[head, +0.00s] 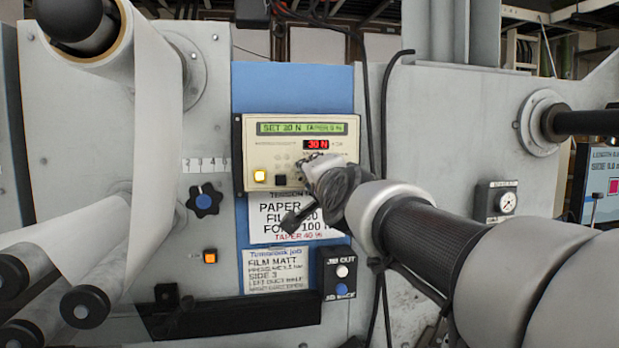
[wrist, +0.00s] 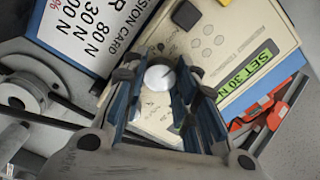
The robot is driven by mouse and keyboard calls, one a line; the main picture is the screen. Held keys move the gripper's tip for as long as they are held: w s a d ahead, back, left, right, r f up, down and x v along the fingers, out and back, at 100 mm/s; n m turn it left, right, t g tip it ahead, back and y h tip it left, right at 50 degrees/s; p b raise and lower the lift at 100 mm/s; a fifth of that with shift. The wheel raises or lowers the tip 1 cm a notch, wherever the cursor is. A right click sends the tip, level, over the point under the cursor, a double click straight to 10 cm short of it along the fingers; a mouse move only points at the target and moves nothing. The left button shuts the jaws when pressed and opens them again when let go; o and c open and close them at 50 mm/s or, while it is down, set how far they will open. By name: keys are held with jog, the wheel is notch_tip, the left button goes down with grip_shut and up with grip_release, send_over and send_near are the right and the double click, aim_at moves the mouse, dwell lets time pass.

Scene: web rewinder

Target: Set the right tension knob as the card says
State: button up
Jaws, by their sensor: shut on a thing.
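The cream tension controller (head: 258,150) is on the blue panel. The green display (wrist: 248,68) there reads SET 30 N. The tension card (head: 290,222) is below, partly covered; its film line reads 30 N in the wrist view (wrist: 82,30).
A job sheet (head: 272,268) reading FILM MATT hangs below the card. A jog box (head: 341,275) is under my arm. Dark cables hang behind my gripper.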

jog(key=shift+m, duration=0.6)
jog(key=o, duration=1.1)
jog(key=shift+s, duration=0.1)
jog(key=s, duration=0.3)
jog(key=s+d, duration=0.1)
jog(key=s, duration=0.3)
jog(key=shift+s+d, duration=0.1)
jog(key=shift+d, duration=0.1)
